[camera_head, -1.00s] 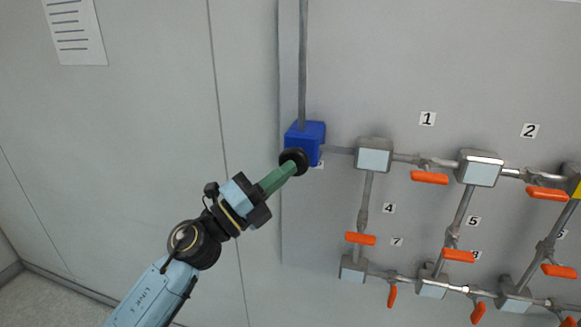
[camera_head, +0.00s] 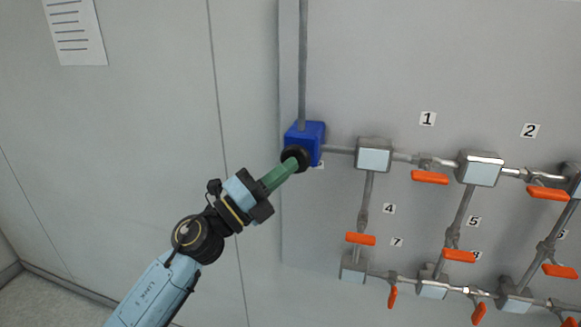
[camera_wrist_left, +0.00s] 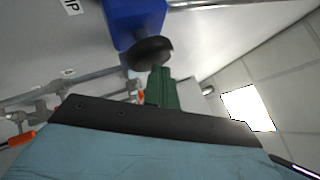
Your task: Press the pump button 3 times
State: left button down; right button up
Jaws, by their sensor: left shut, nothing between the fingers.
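The pump is a blue box (camera_head: 309,136) on the wall panel at the end of a vertical pipe. Its round black button (camera_head: 296,158) faces me, and it also shows in the left wrist view (camera_wrist_left: 150,53). My left gripper (camera_head: 287,168) has green fingers that are shut and empty. Their tips are at the button's face, touching it or very close; the exact contact is hard to tell. In the left wrist view the green fingers (camera_wrist_left: 161,88) point up at the black button below the blue box. My right gripper is in neither view.
Right of the pump, pipes join several grey boxes (camera_head: 374,156) and valves with orange handles (camera_head: 430,177), marked by number labels. A paper sheet (camera_head: 75,31) hangs on the wall at upper left.

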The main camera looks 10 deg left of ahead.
pick_arm(q)
jog(key=shift+w, duration=0.35)
jog(key=shift+s, duration=0.15)
dwell(0.4)
jog(key=s+p, duration=0.1)
jog(key=s, duration=0.2)
jog(key=shift+s+a, duration=0.1)
jog(key=shift+s, duration=0.25)
dwell(0.4)
jog(key=shift+s+p, duration=0.55)
jog(key=shift+s, duration=2)
jog(key=shift+f, duration=0.1)
